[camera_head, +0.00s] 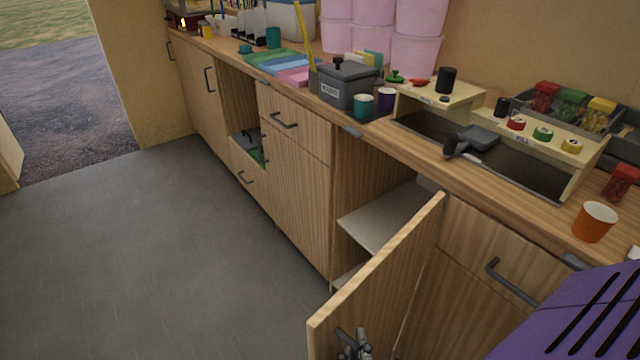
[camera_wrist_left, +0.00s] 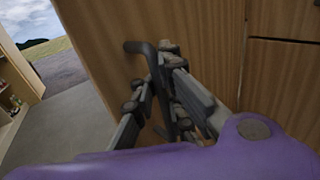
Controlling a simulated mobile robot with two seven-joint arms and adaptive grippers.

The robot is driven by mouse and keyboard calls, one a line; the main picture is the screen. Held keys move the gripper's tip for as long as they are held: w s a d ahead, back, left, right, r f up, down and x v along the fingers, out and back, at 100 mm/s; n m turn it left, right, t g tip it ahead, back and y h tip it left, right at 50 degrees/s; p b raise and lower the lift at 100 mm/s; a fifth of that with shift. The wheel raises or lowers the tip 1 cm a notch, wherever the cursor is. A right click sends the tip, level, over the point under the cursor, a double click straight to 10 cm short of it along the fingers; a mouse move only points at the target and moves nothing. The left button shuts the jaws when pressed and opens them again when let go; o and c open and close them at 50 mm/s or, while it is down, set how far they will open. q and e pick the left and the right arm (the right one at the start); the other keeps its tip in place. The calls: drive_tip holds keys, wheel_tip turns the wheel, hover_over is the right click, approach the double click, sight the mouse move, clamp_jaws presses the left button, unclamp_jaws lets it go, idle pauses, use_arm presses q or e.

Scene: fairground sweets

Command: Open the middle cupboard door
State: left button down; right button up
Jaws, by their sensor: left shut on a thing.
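The middle cupboard door (camera_head: 385,275) stands swung out from the counter front, and the cupboard's pale inner shelf (camera_head: 385,215) shows behind it. My left gripper (camera_head: 355,347) is at the bottom edge of the head view, against the door's outer face, partly cut off by the frame. In the left wrist view my left gripper (camera_wrist_left: 175,105) has its fingers shut around the dark door handle (camera_wrist_left: 135,47). The wood of the door fills the view behind it. My right gripper is not in view.
The counter above holds a grey lidded box (camera_head: 345,85), a teal cup (camera_head: 363,107), a sunken tray with a grey scoop (camera_head: 478,138) and an orange cup (camera_head: 595,221). A closed drawer (camera_head: 490,250) is right of the open cupboard. Grey floor (camera_head: 150,250) is clear at the left.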

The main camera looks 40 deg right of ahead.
use_arm(q)
drive_tip(key=shift+w+a+f, duration=0.1)
drive_tip(key=shift+a+f, duration=0.15)
drive_tip(key=c, duration=1.9)
unclamp_jaws()
drive_tip(key=shift+a, duration=0.1)
drive_tip(key=shift+o, duration=0.3)
drive_tip(key=shift+r, duration=0.1)
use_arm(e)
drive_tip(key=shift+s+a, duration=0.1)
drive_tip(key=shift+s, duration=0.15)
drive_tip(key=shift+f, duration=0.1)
use_arm(q)
drive_tip(key=v, duration=0.7)
drive_tip(key=shift+s, duration=0.35)
